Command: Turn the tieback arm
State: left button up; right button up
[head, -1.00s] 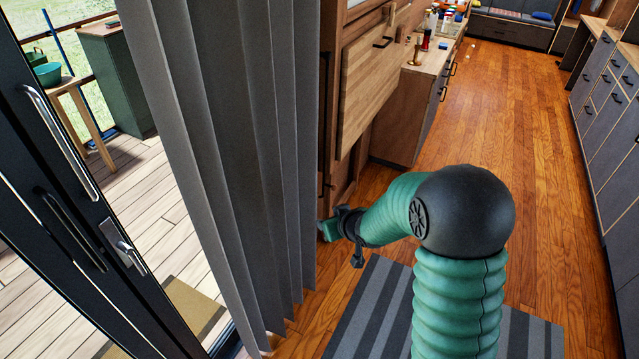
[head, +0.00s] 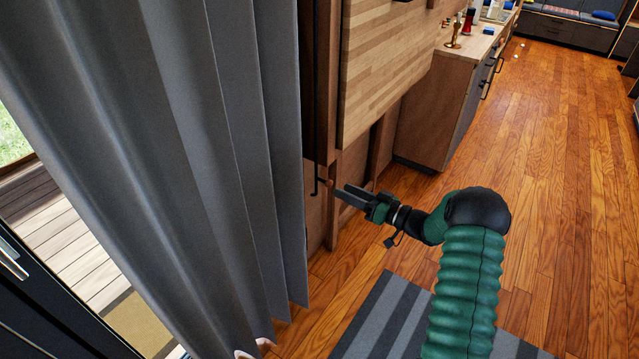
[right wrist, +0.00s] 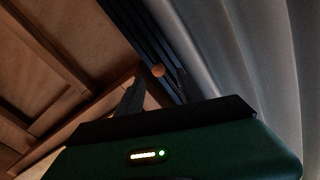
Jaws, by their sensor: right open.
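The tieback arm (head: 318,184) is a thin dark bracket on the wooden wall beside the curtain's right edge, with a small round wooden knob (head: 329,183) at its end. The knob (right wrist: 158,71) also shows in the right wrist view, between and beyond the two fingers. My right gripper (head: 344,194) is open and empty, its fingers pointing left at the knob with a small gap apparent. In the right wrist view the right gripper's fingers (right wrist: 157,92) stand apart on either side of the knob. My left gripper is not in view.
A grey curtain (head: 220,150) hangs just left of the tieback arm. A wooden panel (head: 385,60) is on the wall above, and a counter (head: 435,115) stands behind. A striped rug (head: 385,320) lies on the floor, which is clear to the right.

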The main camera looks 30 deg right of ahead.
aim_at(321, 180)
jog(key=b+x, duration=0.1)
jog(key=x, duration=0.3)
jog(key=b+x, duration=0.1)
jog(key=x, duration=0.4)
jog(key=shift+w+d+f, duration=0.1)
jog(key=shift+f, duration=0.1)
jog(key=shift+w+a+r, duration=0.1)
jog(key=shift+w+a, duration=0.15)
jog(key=shift+w, duration=0.1)
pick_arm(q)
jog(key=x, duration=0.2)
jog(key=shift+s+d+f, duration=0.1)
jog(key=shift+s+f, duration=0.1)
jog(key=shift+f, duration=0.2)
pick_arm(e)
jog(key=shift+d, duration=0.1)
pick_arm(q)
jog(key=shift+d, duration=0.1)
pick_arm(e)
jog(key=shift+d, duration=0.1)
jog(key=shift+c, duration=1.2)
grip_shut()
